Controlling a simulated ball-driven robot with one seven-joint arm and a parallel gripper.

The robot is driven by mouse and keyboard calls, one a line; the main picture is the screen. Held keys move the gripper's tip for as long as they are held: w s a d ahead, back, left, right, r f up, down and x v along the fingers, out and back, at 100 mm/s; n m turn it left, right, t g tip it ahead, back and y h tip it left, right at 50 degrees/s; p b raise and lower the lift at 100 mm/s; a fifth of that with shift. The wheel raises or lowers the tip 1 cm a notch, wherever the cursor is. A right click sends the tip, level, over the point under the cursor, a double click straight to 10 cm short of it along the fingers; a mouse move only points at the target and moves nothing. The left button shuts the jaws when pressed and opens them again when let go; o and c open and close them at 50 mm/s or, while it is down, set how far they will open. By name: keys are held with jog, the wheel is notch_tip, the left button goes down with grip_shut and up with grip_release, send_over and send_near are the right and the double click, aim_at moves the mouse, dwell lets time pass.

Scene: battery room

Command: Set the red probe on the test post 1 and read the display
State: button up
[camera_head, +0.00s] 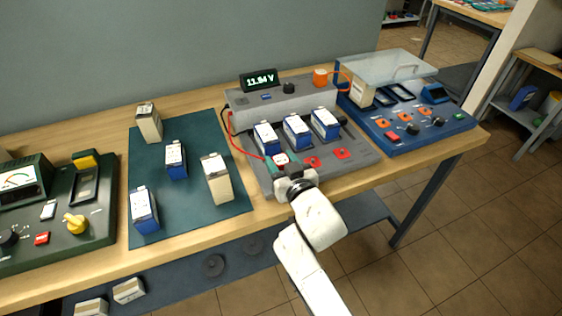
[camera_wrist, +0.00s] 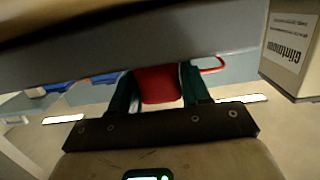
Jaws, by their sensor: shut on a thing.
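My gripper (camera_head: 287,167) is at the front left of the grey test station (camera_head: 360,157), shut on the red probe (camera_head: 281,158). In the wrist view the probe (camera_wrist: 160,85) is a red block between the two green fingers, with a red lead (camera_wrist: 212,66) running off right. Red pads (camera_head: 313,162) (camera_head: 341,153) lie on the station to the right of my gripper. The spot under the probe is hidden, so I cannot tell whether it touches a post. The lit display (camera_head: 260,79) seems to read 11.94 V.
Several blue batteries (camera_head: 297,131) stand in a row on the station just behind my gripper. A green mat (camera_head: 193,130) with blue and beige batteries lies left. A blue unit (camera_head: 415,120) with a clear lid stands right. The table's front edge is close to my wrist.

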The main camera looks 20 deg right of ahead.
jog(key=shift+f, duration=0.2)
jog(key=o, duration=0.8)
jog(key=shift+s, duration=0.1)
jog(key=s, duration=0.3)
jog(key=s+r+p, duration=0.1)
jog(key=s, duration=0.6)
jog(key=shift+s+r, duration=0.35)
jog(key=shift+s, duration=0.05)
jog(key=s+d+f+m+g+h, duration=0.1)
jog(key=s+d+f+g+h, duration=0.1)
jog(key=s+d+f+g, duration=0.4)
jog(key=s+f+g, duration=0.2)
jog(key=s, duration=0.4)
jog(key=s+d+f+g+y, duration=0.1)
jog(key=s+f+g, duration=0.2)
jog(key=s, duration=0.5)
jog(key=s+f+g, duration=0.4)
jog(key=s, duration=0.3)
jog(key=shift+s+d+f+n+y, duration=0.1)
jog(key=shift+s+d+n+y, duration=0.2)
jog(key=shift+d+y, duration=0.1)
